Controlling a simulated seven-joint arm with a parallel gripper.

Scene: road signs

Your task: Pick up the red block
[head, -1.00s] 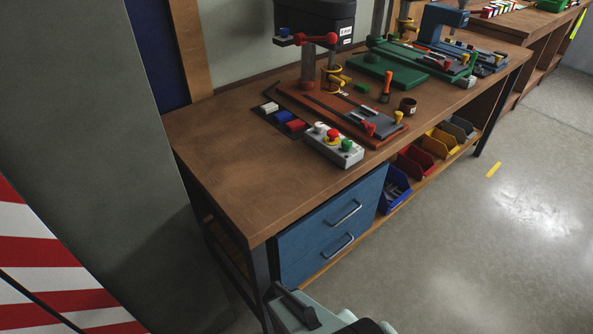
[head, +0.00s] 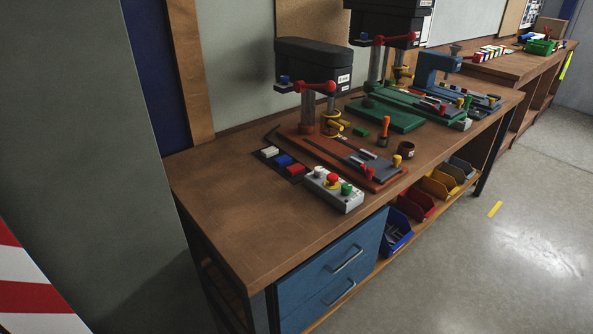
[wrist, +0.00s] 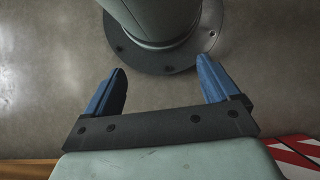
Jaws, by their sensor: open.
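The red block (head: 294,169) lies on the workbench in the head view, at the near end of a row with a blue block (head: 284,160) and a white block (head: 270,151). The row sits on a dark mat, just left of the grey control box. My gripper (wrist: 160,75) shows only in the wrist view. Its two blue fingers are wide apart with nothing between them, above the grey floor. No block shows in the wrist view, so my gripper is away from the red block.
A grey control box (head: 334,190) with coloured buttons stands close beside the red block. A drill press (head: 312,66) on an orange-brown base stands behind. The bench's near left top (head: 230,220) is clear. Blue drawers (head: 333,269) and coloured bins are below.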

